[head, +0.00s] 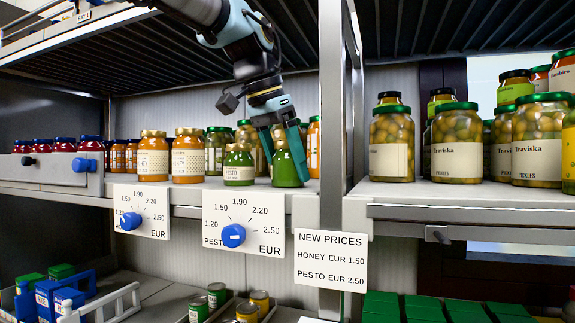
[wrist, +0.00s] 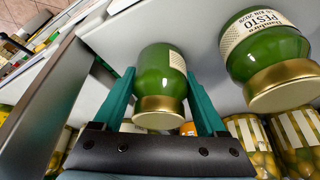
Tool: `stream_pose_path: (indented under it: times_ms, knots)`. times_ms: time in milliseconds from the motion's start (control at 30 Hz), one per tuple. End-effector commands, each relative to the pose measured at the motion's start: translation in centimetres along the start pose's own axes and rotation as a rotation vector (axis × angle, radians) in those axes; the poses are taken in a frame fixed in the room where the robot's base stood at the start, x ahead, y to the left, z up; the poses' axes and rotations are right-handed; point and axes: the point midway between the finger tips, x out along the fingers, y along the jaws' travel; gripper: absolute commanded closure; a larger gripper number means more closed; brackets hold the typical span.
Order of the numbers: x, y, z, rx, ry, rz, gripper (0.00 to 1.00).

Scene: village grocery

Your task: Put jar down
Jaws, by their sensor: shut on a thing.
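A green pesto jar (head: 288,170) with a gold lid is between the teal fingers of my gripper (head: 287,160), which is shut on it. In the wrist view the held jar (wrist: 160,75) shows its green body, part of a pale label and its gold lid. It looks upright at the front of the shelf (head: 200,185); I cannot tell whether its base touches the board. Another green pesto jar (head: 239,166) stands just left of it, a small gap apart; it also shows in the wrist view (wrist: 265,55).
Honey jars (head: 188,156) stand further left, with more jars behind. A metal upright (head: 335,120) is close on the right, then a shelf of pickle jars (head: 391,145). Price dials (head: 233,235) and a "NEW PRICES" card (head: 330,260) hang at the front edge.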

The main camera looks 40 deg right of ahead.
Motion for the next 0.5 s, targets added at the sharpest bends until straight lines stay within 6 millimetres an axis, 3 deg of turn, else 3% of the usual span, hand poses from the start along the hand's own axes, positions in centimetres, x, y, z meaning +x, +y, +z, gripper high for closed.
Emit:
stream_pose_path:
  times_ms: [133, 167, 367, 500]
  knots:
    - [0.35, 0.00, 0.15, 0.000, 0.001, 0.000, 1.00]
    - [0.29, -0.01, 0.13, 0.000, 0.000, 0.000, 0.23]
    - [0.27, -0.01, 0.12, 0.000, -0.001, 0.000, 0.00]
    - [0.26, 0.00, 0.11, 0.000, 0.000, 0.000, 0.00]
